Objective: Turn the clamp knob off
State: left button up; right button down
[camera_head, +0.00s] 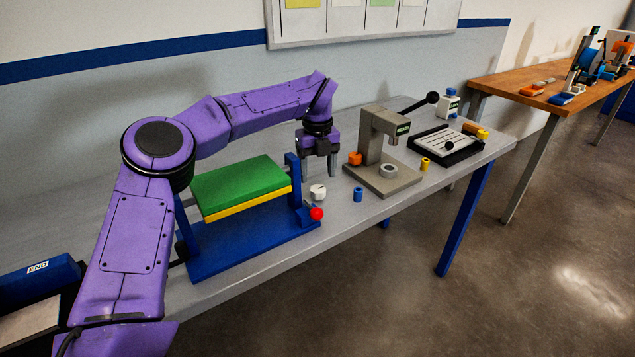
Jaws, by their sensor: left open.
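A blue clamp fixture (240,243) stands on the grey bench and carries a green slab (240,185) over a yellow one (250,203). At its right end are a small white knob (318,193) with a dark mark and a red ball (317,213); I cannot tell for certain which is the clamp knob. The setting of the white knob is too small to read. My left gripper (319,174) points down, open and empty, just above the white knob and apart from it. My right gripper is not in view.
A grey press (385,155) with a black-balled lever stands right of the fixture, with an orange block (355,158) and a blue cylinder (358,193) nearby. A black-framed tray (445,146) and a white bottle (449,104) are farther right. A blue END block (38,280) is at left.

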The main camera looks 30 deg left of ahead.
aim_at(318, 188)
pick_arm(q)
notch_tip(318, 188, up, 6)
jog(key=shift+r, duration=0.1)
dwell(0.4)
